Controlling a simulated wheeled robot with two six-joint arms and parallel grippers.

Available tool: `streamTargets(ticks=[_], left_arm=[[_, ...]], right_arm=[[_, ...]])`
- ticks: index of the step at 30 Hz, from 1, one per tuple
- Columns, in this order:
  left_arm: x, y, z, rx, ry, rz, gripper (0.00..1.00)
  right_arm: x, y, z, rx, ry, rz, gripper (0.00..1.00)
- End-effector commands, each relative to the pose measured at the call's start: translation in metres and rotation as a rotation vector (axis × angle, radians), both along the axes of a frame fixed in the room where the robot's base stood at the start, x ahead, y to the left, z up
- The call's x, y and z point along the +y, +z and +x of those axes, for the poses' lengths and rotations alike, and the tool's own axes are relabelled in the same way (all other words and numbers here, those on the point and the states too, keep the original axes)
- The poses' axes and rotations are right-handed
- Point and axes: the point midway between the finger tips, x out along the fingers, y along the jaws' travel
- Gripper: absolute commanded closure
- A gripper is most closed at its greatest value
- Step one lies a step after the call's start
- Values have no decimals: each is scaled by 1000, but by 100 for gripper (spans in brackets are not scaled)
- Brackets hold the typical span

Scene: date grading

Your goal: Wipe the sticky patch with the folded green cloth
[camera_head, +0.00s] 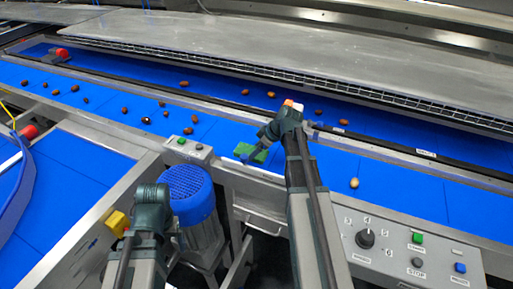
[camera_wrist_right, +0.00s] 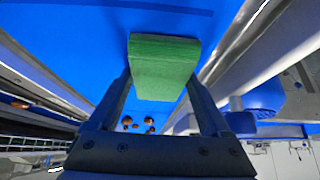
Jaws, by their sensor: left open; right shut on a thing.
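The folded green cloth (camera_head: 246,150) is over the near blue belt, at the belt's near edge. My right gripper (camera_head: 262,146) is shut on it. In the right wrist view the cloth (camera_wrist_right: 165,66) sits between the two fingers, with blue belt behind it. I cannot tell whether the cloth touches the belt. I cannot make out the sticky patch; the cloth or my right arm may hide it. My left gripper (camera_head: 152,204) is open, low at the left, beside the blue motor and away from the cloth.
Several brown dates (camera_head: 188,131) lie scattered on the blue belt (camera_head: 402,184). A blue motor (camera_head: 187,190), a small button box (camera_head: 188,149) and a control panel (camera_head: 392,247) with a knob stand along the near side. A metal cover (camera_head: 270,50) spans the back.

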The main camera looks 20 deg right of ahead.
Motion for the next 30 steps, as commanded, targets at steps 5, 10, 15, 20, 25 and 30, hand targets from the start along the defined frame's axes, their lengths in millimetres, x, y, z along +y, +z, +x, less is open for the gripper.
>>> streamTargets(ticks=[5,10,15,20,25,30], left_arm=[[0,0,0,0,0,0,15],[0,0,0,0,0,0,15],[0,2,0,0,0,0,15],[0,13,0,0,0,0,15],[0,31,0,0,0,0,15],[0,47,0,0,0,0,15]], right_arm=[[10,0,-9,3,1,0,63],[10,0,-9,3,1,0,63],[10,2,-9,3,1,0,63],[10,13,-8,1,1,0,63],[9,31,-8,1,1,0,63],[9,47,-8,1,1,0,63]])
